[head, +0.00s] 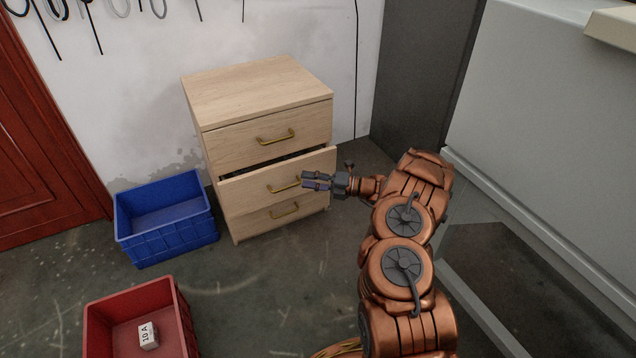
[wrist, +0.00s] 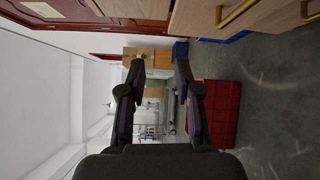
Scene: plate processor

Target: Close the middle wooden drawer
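The light wooden cabinet (head: 225,105) has three drawers with brass handles. Its middle drawer (head: 245,193) is pulled out a little, with a dark gap above its front. The top drawer (head: 235,145) and the bottom drawer (head: 250,222) look shut. My gripper (head: 304,180) is at the right part of the middle drawer's front, near its handle (head: 283,188); I cannot tell whether it touches. In the wrist view my gripper (wrist: 159,72) has its two fingers apart with nothing between them. Drawer fronts show at that view's top right, with a brass handle (wrist: 238,12).
A blue crate (head: 170,235) stands on the floor left of the cabinet. A red crate (head: 180,310) with a small white block (head: 148,335) is nearer. A grey wall panel (head: 540,110) stands at the right. The floor before the cabinet is clear.

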